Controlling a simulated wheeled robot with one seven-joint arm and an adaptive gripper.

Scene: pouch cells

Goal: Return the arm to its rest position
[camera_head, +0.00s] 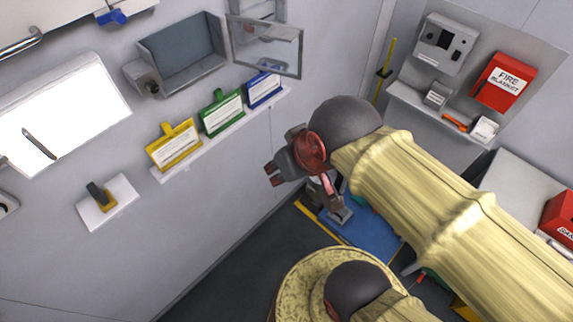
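My arm, in a pale yellow sleeve, reaches from the lower right to the upper middle of the head view. My gripper (305,194) hangs at its end, in front of the corner between the left wall and the floor. Its two fingers are spread apart, and I see nothing held between them. The gripper is clear of the wall shelf and its tags. A second dark joint of my arm shows at the bottom middle and hides part of the floor.
On the left wall are a shelf (222,134) with yellow (173,146), green (221,112) and blue (264,89) tags, and an open box (183,55). At right are a fire blanket box (503,80) and a grey wall unit (444,43). A blue surface (372,238) lies below.

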